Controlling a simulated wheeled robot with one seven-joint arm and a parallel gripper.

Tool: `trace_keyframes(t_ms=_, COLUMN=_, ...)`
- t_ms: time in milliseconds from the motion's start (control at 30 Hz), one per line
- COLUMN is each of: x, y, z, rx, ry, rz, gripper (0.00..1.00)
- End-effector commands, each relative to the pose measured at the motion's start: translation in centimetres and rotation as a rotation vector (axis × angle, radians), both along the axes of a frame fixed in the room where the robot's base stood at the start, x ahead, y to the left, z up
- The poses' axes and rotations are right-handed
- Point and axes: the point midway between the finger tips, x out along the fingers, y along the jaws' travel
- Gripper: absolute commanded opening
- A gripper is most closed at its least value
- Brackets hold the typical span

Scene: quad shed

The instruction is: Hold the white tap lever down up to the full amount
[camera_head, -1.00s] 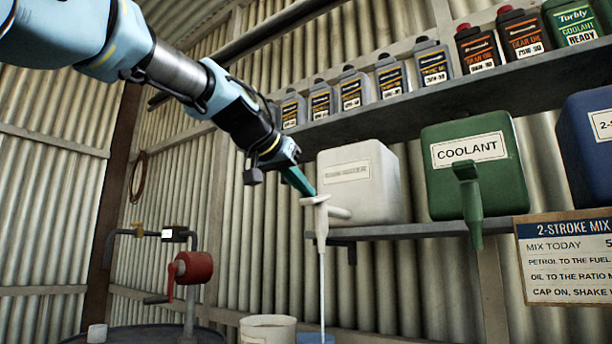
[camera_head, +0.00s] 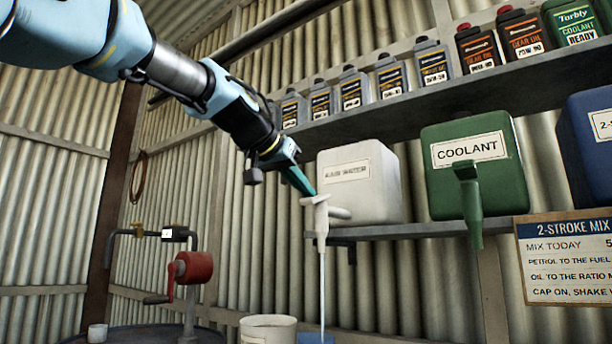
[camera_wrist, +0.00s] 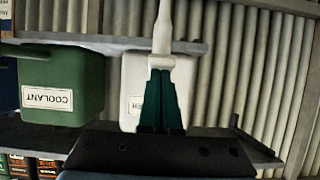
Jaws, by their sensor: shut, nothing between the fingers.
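The white tap (camera_head: 318,222) stands out from the front of the white container (camera_head: 368,178) on the shelf. My gripper (camera_head: 312,194) is shut and empty, its green fingertips at the top of the white tap lever (camera_head: 316,200) and seemingly touching it. A thin pale stream (camera_head: 322,285) runs down from the spout. It falls to a blue container (camera_head: 316,338) at the bottom edge, mostly out of frame. In the wrist view the shut fingers (camera_wrist: 161,85) cover the lever's top, and the white tap (camera_wrist: 163,35) shows beyond them. The exact contact is hidden there.
A green coolant container (camera_head: 490,190) with its own tap stands to the right, then a blue container (camera_head: 590,150). A shelf of bottles (camera_head: 435,105) runs above. A whitish bucket (camera_head: 268,328) and a red hand pump (camera_head: 190,268) are at lower left.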

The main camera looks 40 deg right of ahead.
Motion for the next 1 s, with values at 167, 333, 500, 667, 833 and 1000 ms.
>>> trace_keyframes(t_ms=167, x=0.0, y=0.0, z=0.2, rx=0.002, ry=0.001, rz=0.000, gripper=0.00)
trace_keyframes(t_ms=333, x=0.0, y=0.0, z=1.0, rx=0.002, ry=0.001, rz=0.000, gripper=0.00)
trace_keyframes(t_ms=500, x=0.0, y=0.0, z=1.6, rx=0.002, ry=0.001, rz=0.000, gripper=0.00)
trace_keyframes(t_ms=667, x=0.0, y=0.0, z=1.5, rx=0.002, ry=0.001, rz=0.000, gripper=0.00)
trace_keyframes(t_ms=833, x=0.0, y=0.0, z=1.6, rx=0.001, ry=0.000, rz=0.000, gripper=0.00)
trace_keyframes(t_ms=1000, x=0.1, y=-0.2, z=3.0, rx=0.001, ry=0.000, rz=0.000, gripper=0.00)
